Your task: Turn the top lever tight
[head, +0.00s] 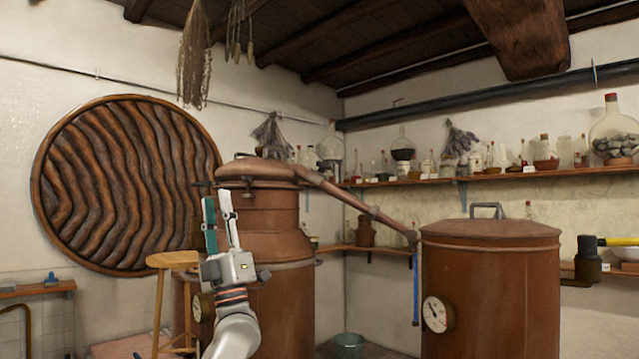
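A copper still (282,220) with a domed lid (255,170) stands in the middle of the head view. A small dark lever-like part (204,184) sticks out at the left of its upper rim; it is too small to make out clearly. My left gripper (217,198) points up in front of the still's left side, its tips just below that part in the picture. Its two fingers stand apart with a narrow gap, and I see nothing held between them. I cannot tell whether it touches the still. My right gripper is not in view.
A pipe (345,195) runs from the lid to a second copper vessel (490,290) with a gauge (437,314) at the right. A wooden stool (165,290) stands left of my arm. Shelves (480,178) with several bottles line the back wall. A bucket (350,341) stands on the floor.

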